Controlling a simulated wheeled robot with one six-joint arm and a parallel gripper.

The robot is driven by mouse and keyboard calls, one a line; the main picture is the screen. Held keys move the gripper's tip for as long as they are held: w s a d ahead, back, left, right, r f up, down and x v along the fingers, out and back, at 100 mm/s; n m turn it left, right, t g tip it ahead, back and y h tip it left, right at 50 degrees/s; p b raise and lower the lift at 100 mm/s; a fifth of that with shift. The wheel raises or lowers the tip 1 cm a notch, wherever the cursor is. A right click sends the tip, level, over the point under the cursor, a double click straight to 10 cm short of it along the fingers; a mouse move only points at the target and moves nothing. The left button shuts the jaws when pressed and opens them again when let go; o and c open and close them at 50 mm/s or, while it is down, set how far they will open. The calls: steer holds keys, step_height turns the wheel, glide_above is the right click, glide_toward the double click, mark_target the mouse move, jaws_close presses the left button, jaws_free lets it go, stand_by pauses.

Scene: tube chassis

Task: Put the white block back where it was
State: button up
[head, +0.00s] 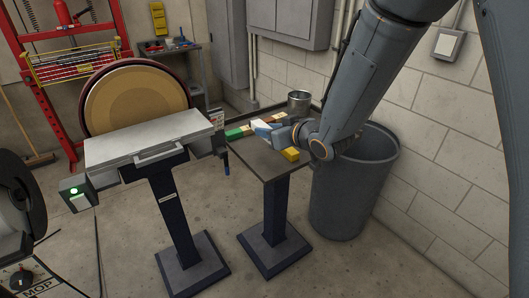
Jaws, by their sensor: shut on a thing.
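The white block (260,124) is at the far side of a small pedestal table (255,158), at the tip of my gripper (266,127). My gripper reaches in from the right with its blue-tipped fingers shut on the block. The fingers hide part of the block. I cannot tell whether it touches the table or hangs a little above it.
A green block (236,133) is left of my gripper, with wood-coloured pieces near it. A yellow block (290,154) lies nearer, at the table's right edge. A metal can (298,100) stands behind. A grey bin (352,190) is right; a disc sander (135,100) is left.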

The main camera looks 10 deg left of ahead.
glide_above(267, 163)
step_height(267, 163, down, 5)
steer(key=shift+d+r+p, duration=0.15)
steer(key=shift+r+p, duration=0.05)
steer(key=shift+p, duration=0.2)
steer(key=shift+f, duration=0.55)
steer(key=shift+f+p, duration=0.5)
steer(key=shift+f, duration=1.55)
steer(key=shift+f, duration=0.2)
steer(key=o, duration=1.1)
steer(key=shift+c, duration=0.2)
